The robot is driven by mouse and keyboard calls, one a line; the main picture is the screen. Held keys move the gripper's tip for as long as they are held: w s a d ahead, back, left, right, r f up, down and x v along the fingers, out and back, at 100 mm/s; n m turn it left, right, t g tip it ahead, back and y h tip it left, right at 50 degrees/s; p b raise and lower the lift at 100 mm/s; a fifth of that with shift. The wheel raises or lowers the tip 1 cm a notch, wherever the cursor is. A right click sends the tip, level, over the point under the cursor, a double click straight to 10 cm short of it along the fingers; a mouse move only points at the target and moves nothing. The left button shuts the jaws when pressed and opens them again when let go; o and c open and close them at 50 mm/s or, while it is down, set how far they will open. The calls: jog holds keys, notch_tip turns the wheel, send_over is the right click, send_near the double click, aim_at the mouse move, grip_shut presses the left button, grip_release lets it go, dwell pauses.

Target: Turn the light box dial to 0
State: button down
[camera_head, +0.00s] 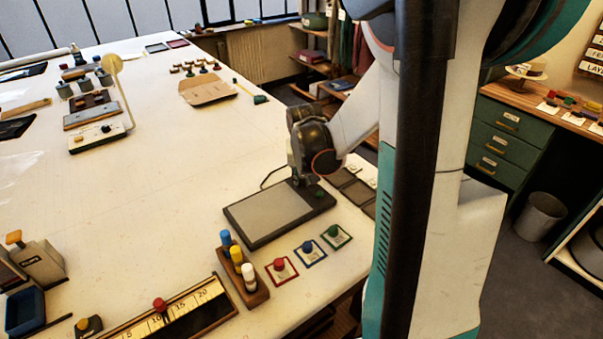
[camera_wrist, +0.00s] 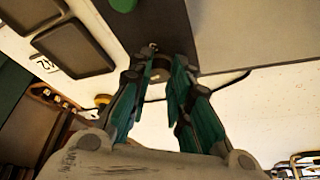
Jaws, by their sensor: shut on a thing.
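The light box (camera_head: 265,213) is a flat dark box with a grey panel, lying on the white table near its right edge. It also shows in the wrist view, with its dark control strip (camera_wrist: 155,20) and part of the grey panel (camera_wrist: 250,30). My gripper (camera_wrist: 159,75) is over the strip, its teal fingers on either side of a small round dial (camera_wrist: 158,71) and shut on it. A small mark shows beside the dial; its reading cannot be made out. In the head view, my gripper (camera_head: 301,180) hides the dial. A green knob (camera_head: 318,193) is on the strip nearby.
A block with blue, yellow and white pegs (camera_head: 243,270) stands in front of the light box. Red, blue and green knobs on cards (camera_head: 308,249) lie beside it. Dark trays (camera_head: 357,190) line the table's right edge.

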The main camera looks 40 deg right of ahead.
jog(key=n+y, duration=0.1)
jog(key=n, duration=0.1)
jog(key=n+y, duration=0.1)
jog(key=n, duration=0.4)
jog(key=shift+s+d+t+y, duration=0.1)
jog(key=shift+d+t+y, duration=0.25)
jog(key=shift+t+y, duration=0.05)
jog(key=n+y, duration=0.1)
jog(key=n, duration=0.3)
jog(key=shift+d+n+y, duration=0.2)
jog(key=shift+n+y, duration=0.2)
jog(key=shift+d+n+g+y, duration=0.1)
jog(key=shift+n+g+y, duration=0.5)
jog(key=shift+n, duration=1.2)
jog(key=c, duration=1.4)
grip_release()
jog(key=shift+c, duration=0.2)
jog(key=v, duration=1.2)
